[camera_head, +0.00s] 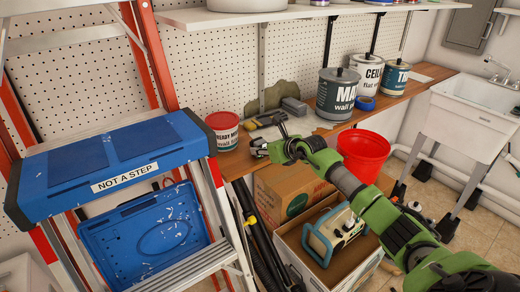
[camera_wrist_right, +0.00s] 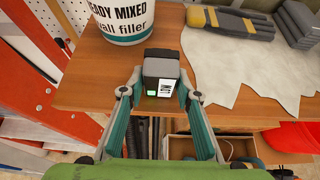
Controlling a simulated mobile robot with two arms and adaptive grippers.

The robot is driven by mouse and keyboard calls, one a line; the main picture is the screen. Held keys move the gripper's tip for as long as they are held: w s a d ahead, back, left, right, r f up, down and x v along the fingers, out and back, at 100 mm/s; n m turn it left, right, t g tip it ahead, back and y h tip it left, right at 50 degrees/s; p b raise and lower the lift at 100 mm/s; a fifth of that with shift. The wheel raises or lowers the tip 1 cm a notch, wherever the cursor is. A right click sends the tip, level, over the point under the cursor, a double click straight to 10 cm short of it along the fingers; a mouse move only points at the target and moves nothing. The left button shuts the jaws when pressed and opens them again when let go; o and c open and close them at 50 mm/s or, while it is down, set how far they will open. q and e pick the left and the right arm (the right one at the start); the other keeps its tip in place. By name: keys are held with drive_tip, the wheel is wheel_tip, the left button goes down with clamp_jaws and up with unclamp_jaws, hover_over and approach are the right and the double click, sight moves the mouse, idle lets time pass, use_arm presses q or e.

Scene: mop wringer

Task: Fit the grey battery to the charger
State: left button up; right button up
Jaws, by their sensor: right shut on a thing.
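My right gripper (camera_wrist_right: 160,92) is shut on the grey battery (camera_wrist_right: 161,68), which has a dark top, a white label and a small green patch. In the right wrist view, a finger stands on each side of the battery, over the front edge of the wooden bench. In the head view, my right gripper (camera_head: 268,140) is at the bench's front edge, and the battery is hard to make out there. I cannot identify a charger for certain. A cream and teal device (camera_head: 337,234) with a handle sits in an open cardboard box below. My left gripper is not in view.
A red-lidded filler tub (camera_head: 223,132) stands left of my right gripper, close behind the battery. Behind are paint cans (camera_head: 337,95), a pale torn sheet (camera_wrist_right: 245,85) and a yellow-and-dark tool (camera_wrist_right: 235,22). A red bucket (camera_head: 364,155) and blue stepladder (camera_head: 110,160) flank the boxes.

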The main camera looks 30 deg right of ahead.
drive_tip(key=shift+r+p, duration=0.3)
drive_tip(key=shift+r, duration=0.2)
idle(0.5)
drive_tip(key=shift+r+p, duration=1.65)
drive_tip(key=shift+r, duration=0.85)
drive_tip(key=shift+o, duration=1.2)
drive_tip(key=shift+c, duration=1)
drive_tip(key=shift+f, duration=0.1)
